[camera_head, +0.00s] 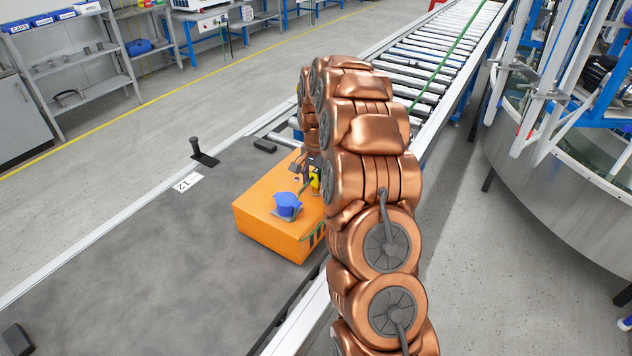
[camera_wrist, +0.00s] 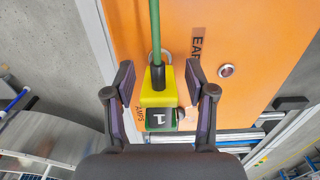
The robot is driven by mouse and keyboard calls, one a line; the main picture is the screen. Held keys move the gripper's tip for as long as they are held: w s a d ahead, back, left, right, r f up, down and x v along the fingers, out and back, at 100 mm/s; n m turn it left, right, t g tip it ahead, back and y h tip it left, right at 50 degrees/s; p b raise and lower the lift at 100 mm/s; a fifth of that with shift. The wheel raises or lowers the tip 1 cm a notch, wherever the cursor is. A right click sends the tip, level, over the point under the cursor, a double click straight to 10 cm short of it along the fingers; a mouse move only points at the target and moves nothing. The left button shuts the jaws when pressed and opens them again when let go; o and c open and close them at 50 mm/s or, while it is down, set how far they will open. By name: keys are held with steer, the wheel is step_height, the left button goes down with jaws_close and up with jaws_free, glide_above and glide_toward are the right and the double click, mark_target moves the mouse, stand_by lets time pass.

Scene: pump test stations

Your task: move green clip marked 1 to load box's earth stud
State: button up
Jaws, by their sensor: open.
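The clip marked 1 (camera_wrist: 159,98) has a yellow body, a dark green label face and a green cable running up from it. It sits at the orange load box (camera_wrist: 140,22), beside a metal ring. My gripper (camera_wrist: 160,84) is open, with one finger on each side of the clip and visible gaps. A round metal stud (camera_wrist: 226,71) is on the box to the right, near lettering that starts "EA". In the head view, the load box (camera_head: 262,235) shows, with my gripper (camera_head: 312,166) and yellow clip (camera_head: 315,183) partly hidden by my arm.
A blue knob-like part (camera_head: 288,205) stands on the load box. A grey mat (camera_head: 150,270) lies to its left, with a black post (camera_head: 200,152) and a white label (camera_head: 187,182). A roller conveyor (camera_head: 440,55) runs behind. A round metal tank (camera_head: 560,190) stands at the right.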

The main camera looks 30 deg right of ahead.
steer(key=shift+r, duration=0.1)
step_height(320, 180, up, 11)
steer(key=shift+r, duration=0.4)
stand_by(0.5)
